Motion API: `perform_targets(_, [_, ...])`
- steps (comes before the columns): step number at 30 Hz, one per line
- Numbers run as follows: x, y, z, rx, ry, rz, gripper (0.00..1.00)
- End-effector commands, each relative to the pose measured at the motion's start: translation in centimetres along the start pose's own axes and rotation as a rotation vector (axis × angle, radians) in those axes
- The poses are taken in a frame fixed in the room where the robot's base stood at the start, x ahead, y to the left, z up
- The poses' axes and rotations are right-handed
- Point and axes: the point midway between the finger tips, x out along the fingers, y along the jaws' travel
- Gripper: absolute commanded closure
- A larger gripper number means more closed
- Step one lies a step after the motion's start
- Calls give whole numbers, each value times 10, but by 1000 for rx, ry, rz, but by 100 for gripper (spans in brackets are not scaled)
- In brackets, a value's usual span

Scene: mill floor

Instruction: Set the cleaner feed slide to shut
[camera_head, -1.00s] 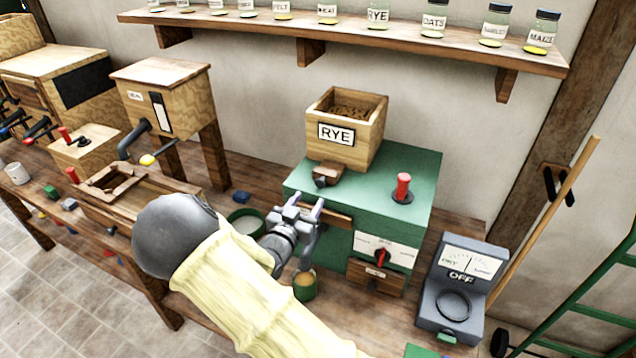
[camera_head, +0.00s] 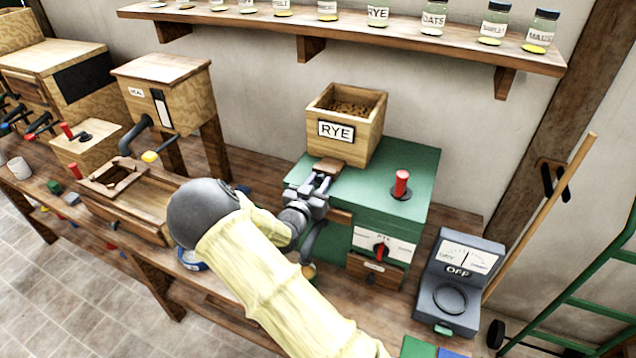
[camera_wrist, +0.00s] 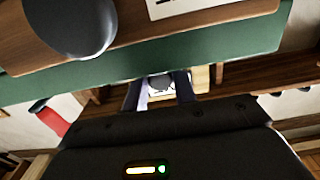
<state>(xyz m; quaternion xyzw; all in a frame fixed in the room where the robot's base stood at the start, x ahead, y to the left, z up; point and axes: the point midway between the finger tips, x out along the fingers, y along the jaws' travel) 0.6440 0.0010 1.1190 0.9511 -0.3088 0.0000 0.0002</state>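A green machine (camera_head: 405,165) carries a wooden hopper (camera_head: 358,125) labelled RYE, filled with brown grain. A small wooden slide (camera_head: 330,165) sticks out at the hopper's lower front, over the machine's top edge. My gripper (camera_head: 318,181) is at the front end of this slide and hides part of it. Its two fingers stand apart; in the wrist view the gripper (camera_wrist: 160,88) shows a gap between the fingertips, with a small pale and grey patch there. I cannot tell whether the fingers touch the slide.
A red-knobbed lever (camera_head: 402,184) stands on the machine's top; a red dial (camera_head: 380,250) is on its front. A grey meter box (camera_head: 458,285) reading OFF stands to the right. A wooden trough (camera_head: 130,205) lies to the left. A shelf of jars (camera_head: 400,30) runs above.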

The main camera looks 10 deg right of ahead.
Motion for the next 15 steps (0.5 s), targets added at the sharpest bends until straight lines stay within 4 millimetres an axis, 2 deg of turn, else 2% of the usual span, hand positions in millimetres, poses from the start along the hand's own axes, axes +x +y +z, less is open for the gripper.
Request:
perform_targets(7, [3,0,1,1,0,1,100])
perform_targets(15, [26,0,2,2,0,0,100])
